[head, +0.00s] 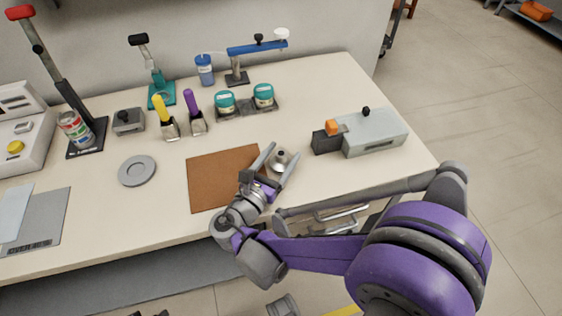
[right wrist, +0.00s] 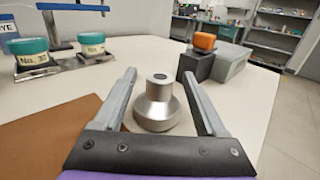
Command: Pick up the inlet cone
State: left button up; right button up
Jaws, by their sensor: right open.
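The inlet cone is a small silvery metal piece with a wide round base and a narrower neck. In the head view the inlet cone (head: 280,160) stands upright on the table at the right edge of the brown mat. In the right wrist view the inlet cone (right wrist: 157,108) is centred between the fingers. My right gripper (head: 279,163) is open, with one finger on each side of the cone and a gap on both sides. It also shows in the right wrist view (right wrist: 160,90). My left gripper is not in view.
A grey box device with an orange part (head: 374,133) stands right of the cone. The brown mat (head: 210,180) lies to its left. Two teal-lidded jars (head: 263,96) stand on a tray behind. A grey disc (head: 137,171) lies further left. Table between cone and jars is clear.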

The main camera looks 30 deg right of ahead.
aim_at(284, 151)
jog(key=x, duration=0.3)
jog(key=shift+w+d, duration=0.1)
jog(key=shift+w, duration=0.05)
jog(key=shift+c, duration=0.3)
grip_shut()
